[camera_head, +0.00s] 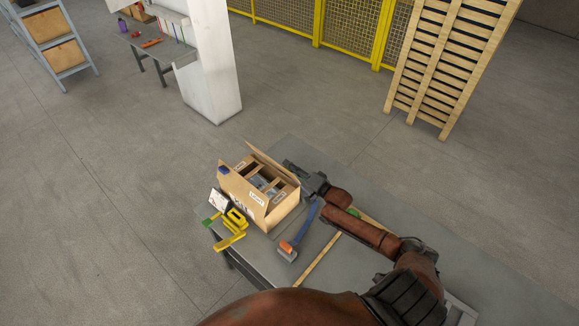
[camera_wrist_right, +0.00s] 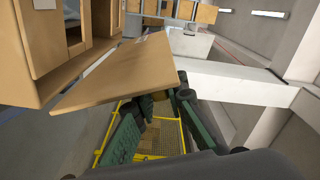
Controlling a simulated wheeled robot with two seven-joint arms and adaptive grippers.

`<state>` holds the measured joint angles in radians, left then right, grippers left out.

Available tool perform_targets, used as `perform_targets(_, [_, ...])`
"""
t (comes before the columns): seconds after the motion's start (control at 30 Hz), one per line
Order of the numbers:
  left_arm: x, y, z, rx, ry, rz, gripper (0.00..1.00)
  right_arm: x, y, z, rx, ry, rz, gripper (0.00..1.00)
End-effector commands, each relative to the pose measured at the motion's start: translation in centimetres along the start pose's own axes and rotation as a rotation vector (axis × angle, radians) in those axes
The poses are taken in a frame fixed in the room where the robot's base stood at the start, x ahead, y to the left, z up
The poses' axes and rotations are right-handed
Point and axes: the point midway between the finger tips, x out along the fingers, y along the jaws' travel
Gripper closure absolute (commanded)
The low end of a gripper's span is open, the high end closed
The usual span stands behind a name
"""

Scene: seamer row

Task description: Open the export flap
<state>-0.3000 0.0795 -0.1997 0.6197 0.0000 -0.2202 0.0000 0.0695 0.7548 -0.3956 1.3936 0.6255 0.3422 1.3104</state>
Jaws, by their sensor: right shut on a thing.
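An open cardboard box (camera_head: 243,197) stands on the grey table in the head view, with dark contents inside. A long flap (camera_head: 272,163) stands up along its far right side. In the right wrist view a brown flap (camera_wrist_right: 122,72) fills the upper middle, with its free edge at the fingers. My right gripper (camera_head: 298,172) is at the box's right side, at that flap. Its dark green fingers (camera_wrist_right: 160,112) are shut on the flap's edge; the exact contact is partly hidden. My left gripper is not in view.
On the grey table (camera_head: 270,274) lie a yellow tool (camera_head: 236,224), a blue-handled tool with an orange part (camera_head: 288,249) and a wooden strip (camera_head: 320,260). A white pillar (camera_head: 210,80) and a wooden slatted stack (camera_head: 445,65) stand farther back. The floor between is clear.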

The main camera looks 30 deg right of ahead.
Motion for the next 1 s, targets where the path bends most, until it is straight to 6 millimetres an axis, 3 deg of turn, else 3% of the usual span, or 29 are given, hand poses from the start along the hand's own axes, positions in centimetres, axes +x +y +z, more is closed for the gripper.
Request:
perform_targets(0.93, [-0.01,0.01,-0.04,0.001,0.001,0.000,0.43,0.00,-0.03,-0.07,-0.001,0.001,-0.001,1.00])
perform_targets(0.97, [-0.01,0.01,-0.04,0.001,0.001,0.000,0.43,0.00,-0.03,-0.07,-0.001,0.001,-0.001,0.86])
perform_targets(1.0, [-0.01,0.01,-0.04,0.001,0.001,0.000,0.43,0.00,-0.03,-0.06,-0.001,0.001,-0.001,0.83])
